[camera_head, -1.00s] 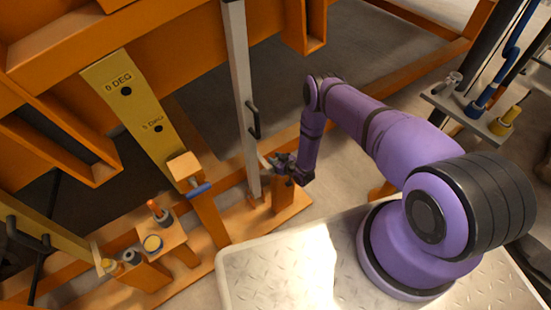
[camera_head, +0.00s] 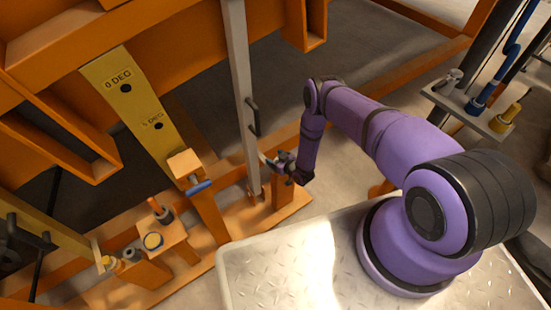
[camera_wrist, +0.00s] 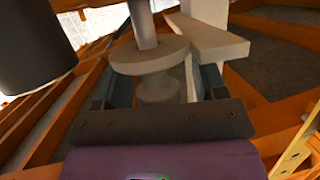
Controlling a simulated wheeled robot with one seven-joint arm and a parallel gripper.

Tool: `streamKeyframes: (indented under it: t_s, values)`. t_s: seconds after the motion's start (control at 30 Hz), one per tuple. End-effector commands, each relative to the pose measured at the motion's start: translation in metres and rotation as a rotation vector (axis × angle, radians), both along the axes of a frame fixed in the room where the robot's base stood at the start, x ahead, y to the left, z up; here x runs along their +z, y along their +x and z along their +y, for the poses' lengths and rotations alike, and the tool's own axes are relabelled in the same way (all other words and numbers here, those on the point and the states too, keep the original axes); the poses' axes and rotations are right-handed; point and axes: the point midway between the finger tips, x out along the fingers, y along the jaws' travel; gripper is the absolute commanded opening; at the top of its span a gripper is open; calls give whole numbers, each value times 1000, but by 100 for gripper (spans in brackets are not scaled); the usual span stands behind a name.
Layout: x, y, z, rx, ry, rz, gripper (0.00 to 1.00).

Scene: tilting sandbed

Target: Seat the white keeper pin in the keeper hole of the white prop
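The white prop (camera_head: 241,75) is a long pale bar that stands slightly tilted, its lower end by the orange base beam. My gripper (camera_head: 275,163) is just right of its lower part, pointing at it. In the wrist view a pale pin with a round flange, the white keeper pin (camera_wrist: 150,57), sits between the fingers of my gripper (camera_wrist: 168,85). The fingers appear shut on its knob, and its shaft points away from me. A pale angular piece, apparently the prop (camera_wrist: 205,40), is just beyond, to the right. The keeper hole cannot be made out.
A yellow plate (camera_head: 140,105) with degree marks and a blue handle (camera_head: 200,186) stand left of the prop. A dark handle (camera_head: 252,118) sticks out from the prop above my gripper. A small tray (camera_head: 440,97) with several fittings is at right. Orange beams surround the prop's foot.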

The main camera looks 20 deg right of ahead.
Motion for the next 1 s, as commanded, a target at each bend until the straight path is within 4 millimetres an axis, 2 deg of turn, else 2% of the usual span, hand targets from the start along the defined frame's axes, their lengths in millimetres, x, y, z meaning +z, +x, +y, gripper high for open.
streamKeyframes:
  t_s: [0.23, 0.37, 0.8, 1.0]
  values:
    - [0, -1, 0, 0, 0, 1, 64]
    - [2, -8, -4, 0, 0, 2, 64]
    - [24, -73, -35, -2, 0, 3, 64]
    - [30, -90, -43, 0, 0, 1, 64]
